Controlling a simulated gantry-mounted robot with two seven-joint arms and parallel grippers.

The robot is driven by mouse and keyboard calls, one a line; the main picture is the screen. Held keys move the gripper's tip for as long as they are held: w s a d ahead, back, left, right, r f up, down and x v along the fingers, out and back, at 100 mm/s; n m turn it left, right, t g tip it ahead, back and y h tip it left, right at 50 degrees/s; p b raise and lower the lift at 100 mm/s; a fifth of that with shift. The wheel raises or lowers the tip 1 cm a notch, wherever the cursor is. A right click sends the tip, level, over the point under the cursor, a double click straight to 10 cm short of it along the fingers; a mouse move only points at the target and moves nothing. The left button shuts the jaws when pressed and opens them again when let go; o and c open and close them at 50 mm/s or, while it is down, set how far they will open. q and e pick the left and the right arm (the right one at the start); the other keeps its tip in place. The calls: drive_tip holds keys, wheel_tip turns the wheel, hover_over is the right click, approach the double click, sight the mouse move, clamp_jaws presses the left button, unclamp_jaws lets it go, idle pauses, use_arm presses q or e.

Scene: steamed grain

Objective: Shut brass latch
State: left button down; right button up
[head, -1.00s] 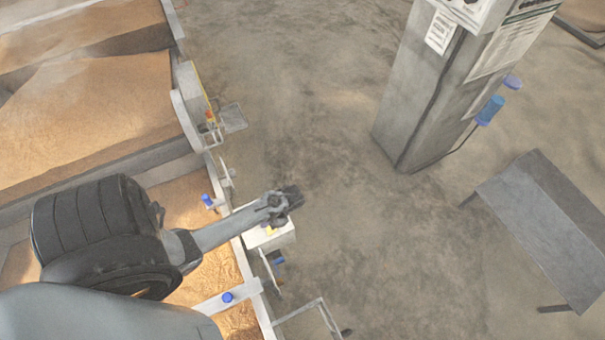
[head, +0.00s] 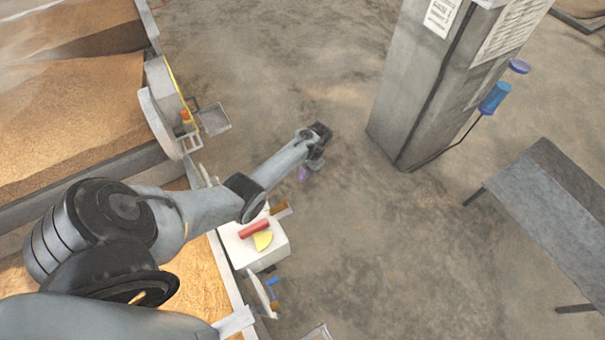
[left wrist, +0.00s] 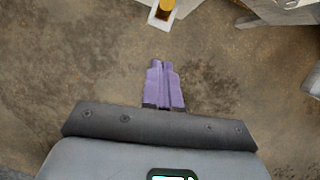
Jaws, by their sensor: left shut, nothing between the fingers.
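My left gripper (head: 304,173) reaches out over the bare floor beyond the bin edge. Its purple fingers are together and empty; they also show in the left wrist view (left wrist: 164,86). A brass-coloured cylinder (left wrist: 165,8) on a pale plate is at the top edge of the left wrist view, apart from the fingertips. In the head view a small brown-gold piece (head: 282,209) sticks out beside a white box, behind the fingers. I cannot tell for sure which piece is the brass latch, or its position. My right gripper is not in view.
The white box (head: 255,243) carries a red bar (head: 254,229) and a yellow piece (head: 263,240). Bins of grain (head: 75,130) lie at left. A grey pillar (head: 425,90) and a grey table (head: 560,215) stand at right. The floor between is clear.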

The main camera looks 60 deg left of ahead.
use_arm(q)
drive_tip(key=s+d+f, duration=0.1)
drive_tip(key=s+f, duration=0.4)
drive_tip(key=s, duration=0.1)
drive_tip(key=shift+s+f+p, duration=0.15)
drive_tip(key=shift+f+p, duration=0.25)
drive_tip(key=shift+p, duration=0.05)
